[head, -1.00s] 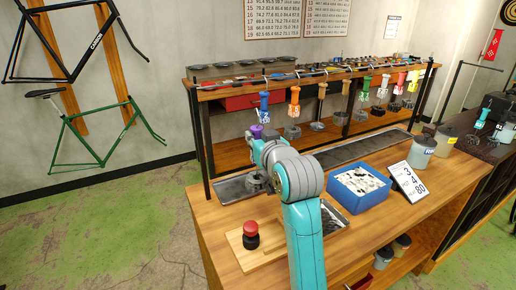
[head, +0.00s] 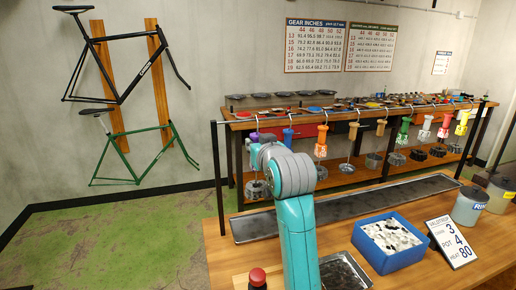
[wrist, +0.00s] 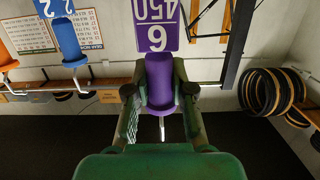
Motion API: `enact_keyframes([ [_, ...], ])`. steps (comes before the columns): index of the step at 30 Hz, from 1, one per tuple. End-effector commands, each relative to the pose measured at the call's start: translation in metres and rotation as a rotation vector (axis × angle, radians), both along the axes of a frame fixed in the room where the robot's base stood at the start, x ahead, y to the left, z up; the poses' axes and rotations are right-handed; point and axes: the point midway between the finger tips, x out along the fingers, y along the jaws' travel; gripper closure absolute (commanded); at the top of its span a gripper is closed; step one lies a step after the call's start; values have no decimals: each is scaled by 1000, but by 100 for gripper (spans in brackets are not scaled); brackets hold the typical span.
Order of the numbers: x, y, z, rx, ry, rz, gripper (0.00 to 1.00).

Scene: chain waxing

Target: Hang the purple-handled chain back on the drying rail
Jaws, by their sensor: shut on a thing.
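The purple handle (wrist: 158,82) is between the two fingers of my gripper (wrist: 160,95) in the wrist view, which looks upside down. I cannot tell whether the hook rests on the rail. My arm hides most of the gripper.
Several coloured-handled chains, including a red-orange one (head: 321,140), hang along the rail to the right. A rail post (head: 216,170) stands at the left end. Below are a long drip tray (head: 345,207), a blue bin (head: 390,262), a number card (head: 452,242) and a red button (head: 257,277).

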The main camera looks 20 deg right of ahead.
Motion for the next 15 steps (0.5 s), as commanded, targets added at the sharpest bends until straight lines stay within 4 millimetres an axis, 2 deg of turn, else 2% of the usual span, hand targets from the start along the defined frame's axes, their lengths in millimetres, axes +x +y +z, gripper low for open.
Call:
enact_keyframes([
  [15, 43, 0, 2, 0, -3, 0, 100],
])
